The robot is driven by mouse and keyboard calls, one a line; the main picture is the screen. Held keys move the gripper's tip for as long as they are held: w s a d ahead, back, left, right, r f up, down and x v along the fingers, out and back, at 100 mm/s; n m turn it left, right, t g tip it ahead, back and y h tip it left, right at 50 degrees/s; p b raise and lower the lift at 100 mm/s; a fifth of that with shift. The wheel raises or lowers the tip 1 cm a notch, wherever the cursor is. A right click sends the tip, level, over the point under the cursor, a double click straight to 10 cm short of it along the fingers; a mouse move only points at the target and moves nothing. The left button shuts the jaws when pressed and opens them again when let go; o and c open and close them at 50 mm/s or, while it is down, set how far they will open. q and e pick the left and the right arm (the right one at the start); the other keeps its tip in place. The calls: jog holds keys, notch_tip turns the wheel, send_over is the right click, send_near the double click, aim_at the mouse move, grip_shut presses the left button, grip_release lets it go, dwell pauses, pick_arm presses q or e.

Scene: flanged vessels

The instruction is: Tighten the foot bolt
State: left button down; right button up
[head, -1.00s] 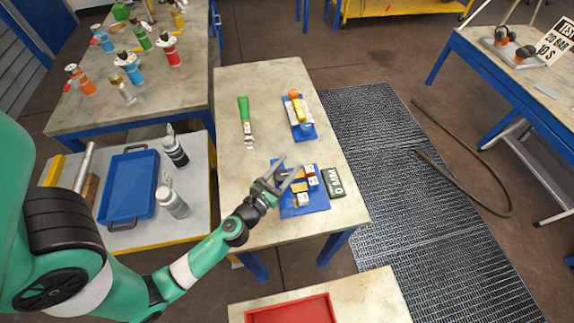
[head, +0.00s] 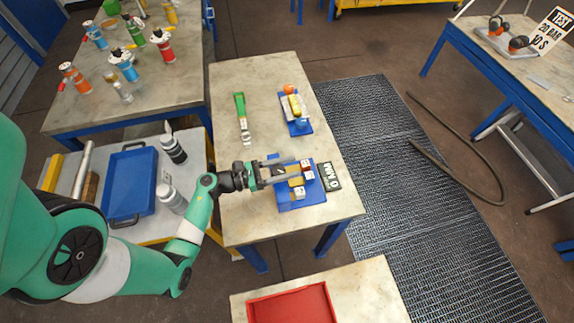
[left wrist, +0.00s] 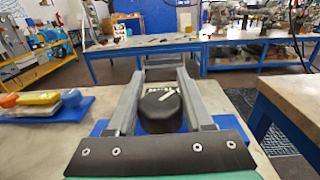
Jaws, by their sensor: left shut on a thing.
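My left gripper (head: 292,172) reaches in from the left over the near blue plate (head: 314,202). Small blocks with pale tops (head: 303,192) stand on this plate. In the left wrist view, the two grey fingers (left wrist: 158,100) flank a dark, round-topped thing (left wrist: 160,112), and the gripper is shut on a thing. I cannot tell whether this is the foot bolt. A green-handled wrench (head: 241,115) lies on the table, apart from the gripper. A dark display (head: 330,176) with pale writing stands just right of the plate. My right gripper is not in view.
A second blue plate (head: 284,98) with orange, yellow and blue parts lies farther back; it also shows in the left wrist view (left wrist: 75,112). A red tray (head: 300,303) is on the near table. A blue tray (head: 128,185) and bottles stand left. The work table's front left is clear.

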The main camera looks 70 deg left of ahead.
pick_arm(q)
jog(key=m+g+h+b, duration=0.1)
jog(key=m+h+b, duration=0.1)
jog(key=h+b, duration=0.1)
jog(key=d+m+g+h+b, duration=0.1)
jog(key=m+g+h+b, duration=0.1)
jog(key=m+h+b, duration=0.1)
jog(key=m+g+h+b, duration=0.1)
jog(key=m+h+b, duration=0.1)
jog(key=h+b, duration=0.2)
jog(key=shift+s+d+f+m+g+b, duration=0.3)
jog(key=shift+s+d+f+g+b, duration=0.05)
jog(key=shift+s+g, duration=0.05)
jog(key=shift+s+d+r+m+g+h+b, duration=0.1)
jog(key=shift+r+m+g+h+b, duration=0.2)
jog(key=shift+m+g+h+b, duration=0.45)
jog(key=shift+c, duration=1.5)
grip_release()
